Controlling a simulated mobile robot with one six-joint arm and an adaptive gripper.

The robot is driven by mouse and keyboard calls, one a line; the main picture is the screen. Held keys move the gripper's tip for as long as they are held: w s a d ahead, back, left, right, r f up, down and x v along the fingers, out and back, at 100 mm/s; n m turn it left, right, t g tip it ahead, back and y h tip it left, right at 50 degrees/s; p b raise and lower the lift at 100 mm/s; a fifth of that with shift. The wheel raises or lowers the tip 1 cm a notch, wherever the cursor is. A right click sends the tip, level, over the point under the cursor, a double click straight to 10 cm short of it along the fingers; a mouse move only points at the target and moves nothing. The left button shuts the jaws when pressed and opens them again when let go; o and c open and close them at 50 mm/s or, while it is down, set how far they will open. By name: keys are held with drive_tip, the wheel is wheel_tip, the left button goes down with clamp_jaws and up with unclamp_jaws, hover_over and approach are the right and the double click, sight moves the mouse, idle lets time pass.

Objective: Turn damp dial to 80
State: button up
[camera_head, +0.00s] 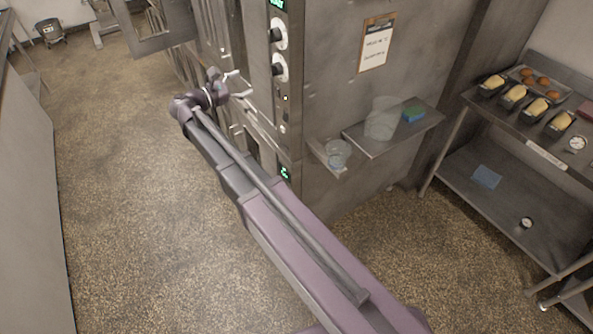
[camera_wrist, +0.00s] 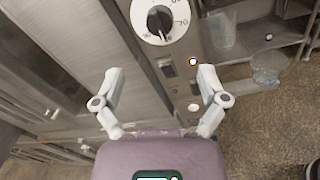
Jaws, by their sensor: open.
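The oven's narrow control panel (camera_head: 284,100) carries two white-ringed black dials, an upper dial (camera_head: 279,34) and a lower dial (camera_head: 280,68). I cannot read in the head view which one is the damp dial. In the wrist view one dial (camera_wrist: 160,18) shows at the top, cut by the frame edge; a 70 is legible at its right, while its other marks and exact setting are unclear. My gripper (camera_wrist: 159,74) is open and empty, its fingers spread below that dial in the picture and apart from it. In the head view my gripper (camera_head: 238,86) is left of the panel.
A lit indicator (camera_wrist: 193,62) and a switch (camera_wrist: 166,68) sit below the dial in the wrist view. A side shelf (camera_head: 420,122) holds a clear container (camera_head: 383,118). A rack (camera_head: 500,160) with loaves stands at right. Open floor (camera_head: 120,220) lies left.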

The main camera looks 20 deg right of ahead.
drive_tip(key=s+d+f+m+g+y+b, duration=0.2)
drive_tip(key=s+d+f+m+y, duration=0.1)
drive_tip(key=f, duration=0.5)
drive_tip(key=s+d+f+m+g+y+b, duration=0.2)
drive_tip(key=s+d+f+m+y+b, duration=0.1)
drive_tip(key=s+f, duration=0.5)
drive_tip(key=s+d+f+m+g+y+b, duration=0.2)
drive_tip(key=s+d+f+m+y, duration=0.2)
drive_tip(key=f, duration=0.4)
drive_tip(key=shift+s+d+m+y+b, duration=0.4)
drive_tip(key=shift+s+d+m, duration=0.5)
drive_tip(key=shift+m, duration=0.5)
drive_tip(key=shift+s, duration=0.1)
drive_tip(key=s+a+f+m+y, duration=0.1)
drive_tip(key=s+f+m+y, duration=0.1)
drive_tip(key=s+m+y, duration=0.3)
drive_tip(key=s+m, duration=0.1)
drive_tip(key=s, duration=0.1)
drive_tip(key=shift+s+f+g+y, duration=0.15)
drive_tip(key=shift+s+g+y, duration=0.15)
drive_tip(key=shift+g+y, duration=0.1)
